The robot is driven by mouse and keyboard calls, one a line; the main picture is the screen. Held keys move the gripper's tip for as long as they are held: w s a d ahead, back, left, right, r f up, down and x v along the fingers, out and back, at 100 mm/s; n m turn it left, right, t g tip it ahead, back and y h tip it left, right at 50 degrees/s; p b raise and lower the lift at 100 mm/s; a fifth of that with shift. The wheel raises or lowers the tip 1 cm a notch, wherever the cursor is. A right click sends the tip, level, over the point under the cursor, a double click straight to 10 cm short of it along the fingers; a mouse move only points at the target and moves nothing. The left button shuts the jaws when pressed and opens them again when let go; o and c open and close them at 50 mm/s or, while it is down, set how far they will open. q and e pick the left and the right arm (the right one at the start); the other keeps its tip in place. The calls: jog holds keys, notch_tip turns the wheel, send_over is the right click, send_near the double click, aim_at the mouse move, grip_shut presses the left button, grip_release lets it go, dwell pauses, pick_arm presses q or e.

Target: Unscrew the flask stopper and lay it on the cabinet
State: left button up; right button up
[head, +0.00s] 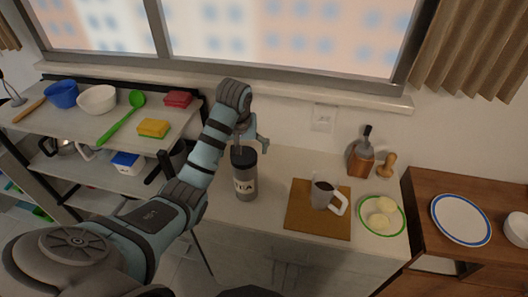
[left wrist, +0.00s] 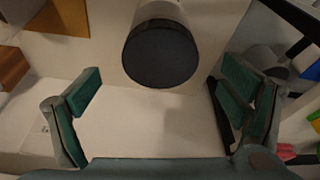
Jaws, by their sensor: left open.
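The flask (head: 245,180) is a grey cylinder with dark lettering, standing upright on the white cabinet (head: 274,237). Its dark round stopper (head: 244,157) sits on top. In the left wrist view the stopper (left wrist: 160,53) shows from above, in the upper middle. My left gripper (head: 251,146) is above and close to the stopper in the head view. In the left wrist view its two green-padded fingers (left wrist: 160,92) are wide apart, with the stopper centred between them but a little beyond; they do not appear to touch it. My right gripper is not in view.
A brown board (head: 297,222) with a mug (head: 325,196) lies to the right of the flask. Farther right are a plate of pale food (head: 364,222) and a wooden holder (head: 360,160). A shelf (head: 68,116) with bowls and sponges stands at left. Bare cabinet top surrounds the flask.

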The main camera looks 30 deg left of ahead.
aim_at(244, 155)
pick_arm(q)
jog(key=shift+f, duration=0.4)
jog(key=shift+x, duration=0.75)
jog(key=shift+w+a+f, duration=0.15)
jog(key=shift+w+f, duration=0.05)
jog(key=shift+f, duration=0.1)
jog(key=shift+s+r, duration=0.1)
jog(key=c, duration=1.2)
jog(key=n+y, duration=0.1)
jog(key=n, duration=0.4)
jog(key=shift+g, duration=0.4)
jog(key=shift+c, duration=0.3)
jog(key=n, duration=0.2)
jog(key=n+g, duration=0.1)
jog(key=n, duration=0.1)
jog(key=shift+d+y, duration=0.25)
jog(key=shift+y, duration=0.15)
